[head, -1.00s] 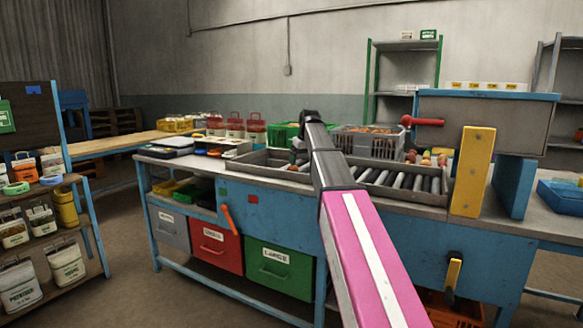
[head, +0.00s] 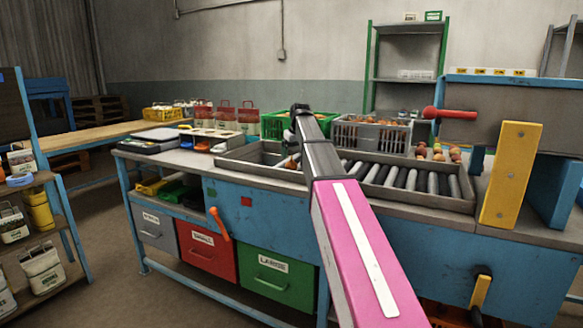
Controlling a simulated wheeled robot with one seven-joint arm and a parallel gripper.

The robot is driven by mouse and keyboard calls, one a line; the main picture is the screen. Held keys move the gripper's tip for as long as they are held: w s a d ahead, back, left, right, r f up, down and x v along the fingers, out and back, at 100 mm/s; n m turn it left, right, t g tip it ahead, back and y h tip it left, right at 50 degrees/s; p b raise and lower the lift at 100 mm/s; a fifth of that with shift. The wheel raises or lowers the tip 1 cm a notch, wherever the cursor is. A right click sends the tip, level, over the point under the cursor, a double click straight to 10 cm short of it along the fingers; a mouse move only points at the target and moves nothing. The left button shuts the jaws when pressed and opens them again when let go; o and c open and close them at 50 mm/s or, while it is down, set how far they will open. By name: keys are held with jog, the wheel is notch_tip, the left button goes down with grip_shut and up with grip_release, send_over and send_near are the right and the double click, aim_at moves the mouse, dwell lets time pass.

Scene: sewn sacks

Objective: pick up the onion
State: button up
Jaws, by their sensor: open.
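My pink, grey and black arm reaches up from the bottom of the head view to a dark joint above the workbench. My gripper cannot be made out; the arm appears to hide it. A small orange-brown round thing (head: 291,163), possibly the onion, lies in the grey metal tray (head: 235,165) just left of my arm, partly hidden. More round brown and reddish produce (head: 438,152) sits at the right end of the rollers. The grey crate (head: 345,135) behind holds orange-brown produce, too small to identify.
The blue workbench (head: 265,215) carries a roller conveyor (head: 410,183) right of my arm. A green crate (head: 272,125) stands behind the tray. A yellow post (head: 510,175) and a red-handled machine (head: 490,110) rise at the right. Open floor (head: 110,290) lies at the lower left.

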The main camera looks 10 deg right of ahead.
aim_at(292, 160)
jog(key=x, duration=0.6)
jog(key=shift+w+a+f, duration=0.1)
jog(key=shift+w+f, duration=0.15)
jog(key=c, duration=1)
